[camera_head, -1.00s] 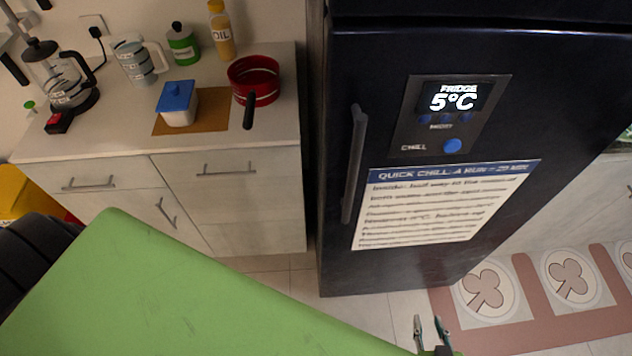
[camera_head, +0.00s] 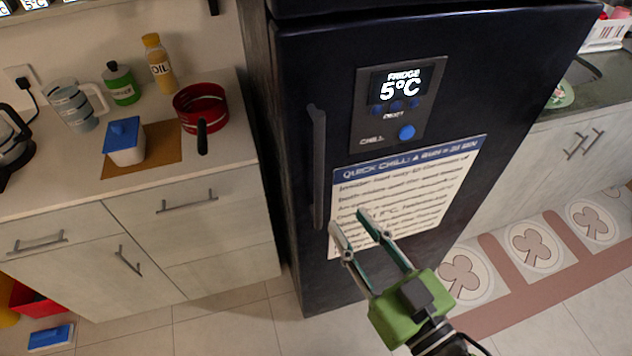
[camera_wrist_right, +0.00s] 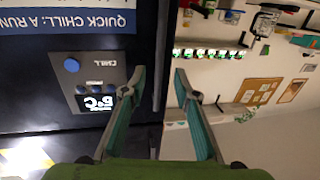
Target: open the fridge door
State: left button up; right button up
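The dark fridge (camera_head: 290,200) stands upright in the middle of the head view with its door shut. Its long vertical handle (camera_head: 317,165) is on the door's left side. My right gripper (camera_head: 348,218) is open and empty in front of the door, low and to the right of the handle's lower end. In the right wrist view the gripper (camera_wrist_right: 158,80) is open, and the dark handle (camera_wrist_right: 160,60) shows between its fingertips in the picture. I cannot tell how far it is from them. My left gripper is not in view.
A counter (camera_head: 60,190) to the left holds a red pan (camera_head: 200,108), a blue-lidded container (camera_head: 125,142), bottles and a jug. A blue item (camera_head: 50,337) lies on the floor. Another counter (camera_head: 560,150) stands right of the fridge. The floor before the fridge has a patterned mat (camera_head: 500,300).

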aim_at(321, 185)
jog(key=p+x, duration=0.3)
jog(key=x, duration=0.7)
jog(key=shift+w, duration=0.2)
jog(key=shift+w+a+f+p, duration=0.1)
jog(key=shift+w+a+p, duration=0.3)
jog(key=shift+w, duration=0.15)
jog(key=shift+c, duration=0.3)
grip_shut()
